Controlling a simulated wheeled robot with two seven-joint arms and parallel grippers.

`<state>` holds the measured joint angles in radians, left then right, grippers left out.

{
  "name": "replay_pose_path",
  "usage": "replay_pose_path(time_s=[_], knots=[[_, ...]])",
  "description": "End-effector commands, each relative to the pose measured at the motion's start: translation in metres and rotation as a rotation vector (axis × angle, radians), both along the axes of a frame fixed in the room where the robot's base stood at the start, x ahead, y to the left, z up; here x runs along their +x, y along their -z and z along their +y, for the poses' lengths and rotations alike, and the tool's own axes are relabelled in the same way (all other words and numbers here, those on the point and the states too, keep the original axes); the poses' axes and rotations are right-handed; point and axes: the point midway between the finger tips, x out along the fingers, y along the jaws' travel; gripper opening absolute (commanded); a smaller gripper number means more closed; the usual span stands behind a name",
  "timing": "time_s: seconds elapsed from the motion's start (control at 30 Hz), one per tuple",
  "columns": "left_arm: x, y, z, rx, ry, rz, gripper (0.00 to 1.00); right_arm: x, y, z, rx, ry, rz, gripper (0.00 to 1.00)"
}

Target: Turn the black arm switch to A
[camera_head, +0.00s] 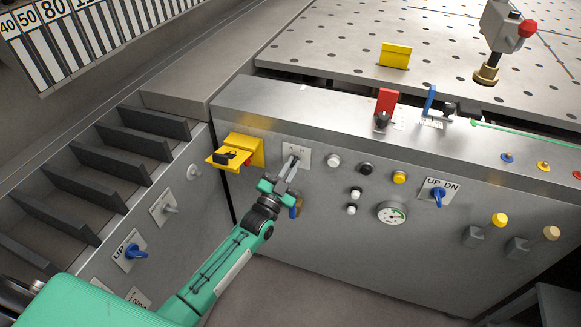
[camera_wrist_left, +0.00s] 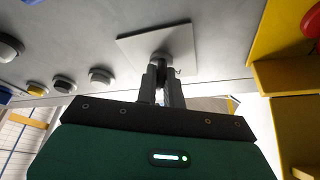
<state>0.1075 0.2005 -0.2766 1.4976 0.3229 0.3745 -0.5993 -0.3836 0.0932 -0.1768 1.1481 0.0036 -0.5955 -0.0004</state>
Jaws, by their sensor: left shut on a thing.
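My left gripper (camera_head: 289,167) reaches up to a small white label plate (camera_head: 303,152) on the front of the grey panel. Its fingers are shut on the black arm switch (camera_wrist_left: 159,93) in front of that plate. The plate also shows in the left wrist view (camera_wrist_left: 181,42), with the round grey switch base at its middle. Most of the switch is hidden between the fingers. The plate's lettering is too small to read, so I cannot tell which position the switch points to. My right gripper is not in view.
A yellow box (camera_head: 254,150) with a black handle sticks out just left of the plate. White, black and yellow buttons and a round gauge (camera_head: 392,212) lie to the right. A blue lever (camera_head: 296,211) hangs just below the gripper.

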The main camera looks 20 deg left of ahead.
Motion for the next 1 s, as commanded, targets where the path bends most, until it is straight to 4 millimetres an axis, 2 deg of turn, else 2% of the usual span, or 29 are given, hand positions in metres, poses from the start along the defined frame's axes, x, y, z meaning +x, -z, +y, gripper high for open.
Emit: replay_pose_path(time_s=[0.17, 0.57, 1.0], knots=[[0.0, 0.001, -0.001, -0.116, -0.001, 0.005, 0.0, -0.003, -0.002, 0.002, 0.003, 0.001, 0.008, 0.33], [-0.001, 0.001, -0.004, -0.487, -0.001, 0.019, 0.0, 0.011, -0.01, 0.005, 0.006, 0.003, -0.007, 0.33], [0.0, 0.0, -0.006, -0.842, -0.001, 0.03, 0.0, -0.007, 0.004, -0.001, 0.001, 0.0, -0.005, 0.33]])
